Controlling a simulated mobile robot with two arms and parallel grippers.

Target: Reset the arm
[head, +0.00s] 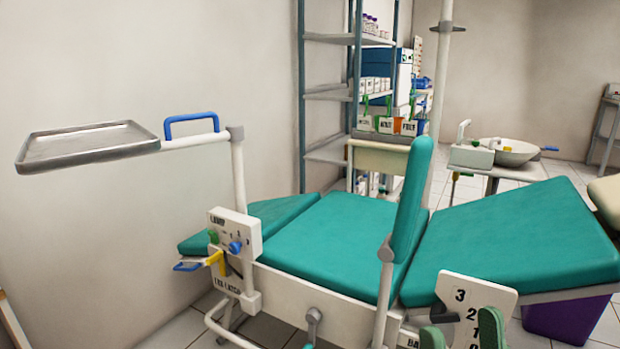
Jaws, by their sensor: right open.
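I cannot tell for sure which arm the task means. A white tray arm (195,140) with a blue handle (190,124) reaches left from a post on the chair and carries a flat grey tray (85,140). A teal armrest pad (411,200) stands upright on the near side of the dental chair (335,240). My right gripper (461,334) shows at the bottom edge as two green fingers, apart and empty. My left gripper is out of view.
A white control box (235,236) with green, blue and yellow knobs is on the chair's left side. A purple bin (566,318) stands under the right end. Behind are a stocked shelf (330,92) and a basin (510,152). The wall is close behind the tray.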

